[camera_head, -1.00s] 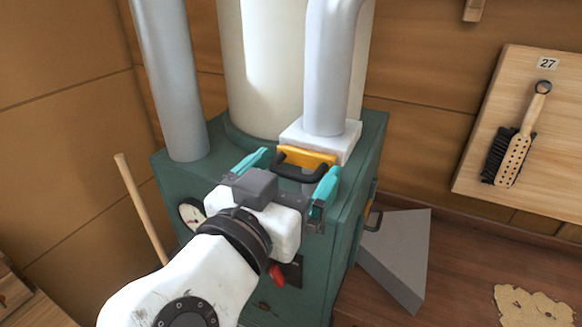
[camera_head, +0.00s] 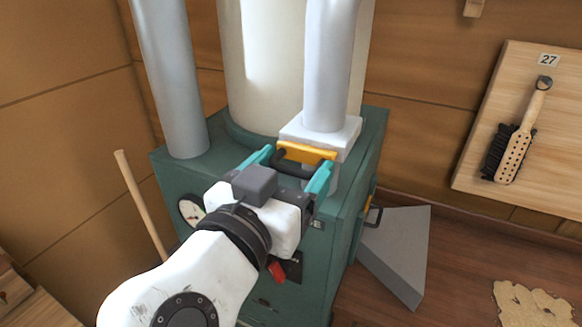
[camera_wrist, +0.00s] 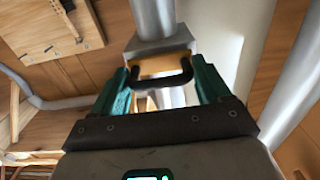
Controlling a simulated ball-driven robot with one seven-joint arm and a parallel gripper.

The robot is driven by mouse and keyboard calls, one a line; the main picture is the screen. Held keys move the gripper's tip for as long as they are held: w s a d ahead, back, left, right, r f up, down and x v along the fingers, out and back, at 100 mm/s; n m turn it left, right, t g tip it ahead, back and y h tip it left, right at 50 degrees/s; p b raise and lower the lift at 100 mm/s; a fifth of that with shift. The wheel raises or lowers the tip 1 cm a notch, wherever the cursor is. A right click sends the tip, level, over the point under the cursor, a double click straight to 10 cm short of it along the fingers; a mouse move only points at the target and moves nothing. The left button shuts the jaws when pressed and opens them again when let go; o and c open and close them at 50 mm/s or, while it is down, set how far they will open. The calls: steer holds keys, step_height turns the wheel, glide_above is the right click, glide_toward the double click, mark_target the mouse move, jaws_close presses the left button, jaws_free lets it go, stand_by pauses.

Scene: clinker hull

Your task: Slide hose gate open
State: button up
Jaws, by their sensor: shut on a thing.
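The hose gate is a yellow plate (camera_head: 308,152) with a black handle (camera_head: 290,165), set in the white block (camera_head: 320,137) under the pale hose (camera_head: 331,70) on the green machine. My gripper (camera_head: 294,167) is at the gate, its teal fingers on either side of the handle, shut on it. In the wrist view the black handle (camera_wrist: 160,82) spans between the two teal fingers, with the yellow plate (camera_wrist: 158,67) just behind it. How far the plate sits inside the block is hard to tell.
The green machine (camera_head: 345,215) carries a grey pipe (camera_head: 170,80) and a cream cylinder (camera_head: 262,70). A grey wedge (camera_head: 400,255) lies on the floor to the right. A brush (camera_head: 518,135) hangs on a wall board. A wooden stick (camera_head: 140,205) leans at left.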

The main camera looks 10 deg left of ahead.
steer(key=shift+s+a+f, duration=0.1)
steer(key=shift+s+a, duration=0.1)
steer(key=shift+s, duration=0.15)
steer(key=b+v, duration=0.2)
steer(key=v, duration=0.4)
steer(key=shift+s+b, duration=0.3)
steer(key=shift+b, duration=0.1)
steer(key=o, duration=1.3)
steer(key=shift+s+a, duration=0.1)
steer(key=shift+s, duration=0.05)
steer(key=shift+o, duration=0.3)
steer(key=b+v, duration=0.3)
steer(key=v, duration=0.7)
steer(key=shift+s, duration=0.3)
steer(key=shift+a, duration=0.1)
